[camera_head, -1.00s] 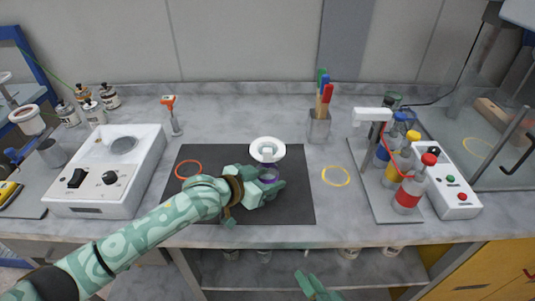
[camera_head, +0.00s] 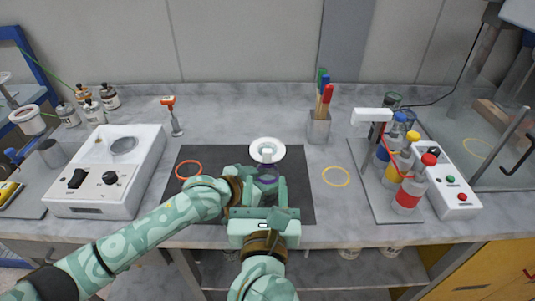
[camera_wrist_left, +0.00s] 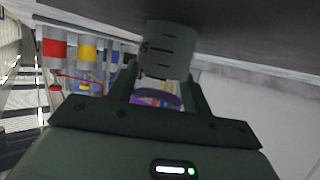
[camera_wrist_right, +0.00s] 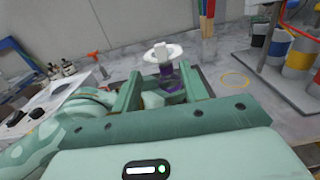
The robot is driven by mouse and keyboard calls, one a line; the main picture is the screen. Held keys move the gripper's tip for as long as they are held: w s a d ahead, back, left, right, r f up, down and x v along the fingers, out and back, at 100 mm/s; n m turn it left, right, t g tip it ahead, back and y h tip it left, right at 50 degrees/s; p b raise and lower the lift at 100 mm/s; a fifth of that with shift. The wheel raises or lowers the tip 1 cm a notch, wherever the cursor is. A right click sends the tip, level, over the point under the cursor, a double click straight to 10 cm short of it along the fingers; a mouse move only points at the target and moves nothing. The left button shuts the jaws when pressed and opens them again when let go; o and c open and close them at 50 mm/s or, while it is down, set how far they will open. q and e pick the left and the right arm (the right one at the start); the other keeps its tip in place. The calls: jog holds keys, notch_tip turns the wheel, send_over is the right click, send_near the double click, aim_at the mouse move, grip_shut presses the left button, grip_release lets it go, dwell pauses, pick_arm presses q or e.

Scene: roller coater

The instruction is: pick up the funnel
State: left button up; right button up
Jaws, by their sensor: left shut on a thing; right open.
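The white funnel (camera_head: 267,151) has a wide round rim and sits upright on top of a purple-collared vessel (camera_wrist_right: 170,82) on the dark mat. The funnel also shows in the right wrist view (camera_wrist_right: 163,53). My left gripper (camera_wrist_left: 162,92) is shut on the vessel at its purple collar; the graduated body (camera_wrist_left: 165,48) shows beyond the fingers in the left wrist view. My right gripper (camera_wrist_right: 160,90) is open and empty, in front of the vessel and below the funnel rim. In the head view it hides most of my left gripper.
A white hotplate-like device (camera_head: 105,175) stands left. A stand (camera_head: 385,190) with several bottles is at right. A pot of coloured-handled tools (camera_head: 318,127) stands behind. An orange ring (camera_head: 188,169) and a yellow ring (camera_head: 336,176) lie beside the vessel. The counter behind the funnel is clear.

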aim_at(268, 157)
jog(key=w, duration=1.1)
jog(key=shift+w+d, duration=0.15)
jog(key=shift+d, duration=0.1)
jog(key=shift+c, duration=0.3)
grip_shut()
